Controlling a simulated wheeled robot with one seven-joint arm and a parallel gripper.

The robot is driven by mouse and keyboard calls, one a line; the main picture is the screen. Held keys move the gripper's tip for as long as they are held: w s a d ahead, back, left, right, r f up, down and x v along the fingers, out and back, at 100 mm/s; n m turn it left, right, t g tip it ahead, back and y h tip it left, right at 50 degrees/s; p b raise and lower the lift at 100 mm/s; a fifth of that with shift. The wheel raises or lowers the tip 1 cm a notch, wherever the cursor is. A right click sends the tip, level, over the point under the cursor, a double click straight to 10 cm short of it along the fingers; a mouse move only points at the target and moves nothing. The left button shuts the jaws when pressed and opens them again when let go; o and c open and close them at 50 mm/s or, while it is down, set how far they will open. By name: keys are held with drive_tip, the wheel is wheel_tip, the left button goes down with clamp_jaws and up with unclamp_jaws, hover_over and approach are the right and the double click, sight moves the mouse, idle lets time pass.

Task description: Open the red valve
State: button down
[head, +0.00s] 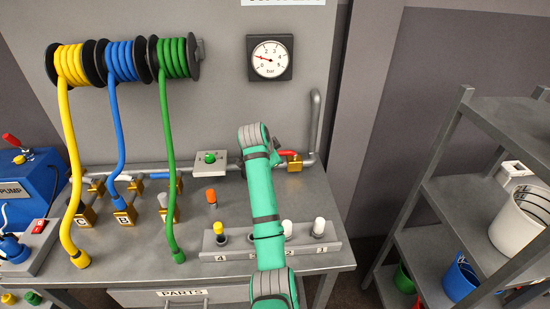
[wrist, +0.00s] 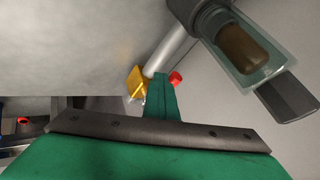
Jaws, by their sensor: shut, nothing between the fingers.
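The red valve has a red handle (head: 287,153) on a brass body (head: 294,163), set in the grey pipe along the back of the bench. My green arm reaches up over the bench, and my gripper (head: 276,147) is just left of the red handle, partly hidden by my wrist. In the wrist view, my shut, empty gripper (wrist: 161,80) is between the brass body (wrist: 137,83) and the red handle end (wrist: 176,78). It overlaps the handle's line in the picture; I cannot tell whether it touches.
A grey box with a green knob (head: 210,157) sits left of my gripper. The pipe bends upward (head: 316,110) to the right of the valve. A pressure gauge (head: 269,58) hangs above. A numbered rack (head: 333,245) with several plugs stands in front. Hoses hang at left.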

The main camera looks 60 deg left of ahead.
drive_tip(key=shift+a, duration=0.2)
drive_tip(key=s+d+r, duration=0.6)
drive_tip(key=s, duration=0.1)
drive_tip(key=shift+s+r, duration=0.4)
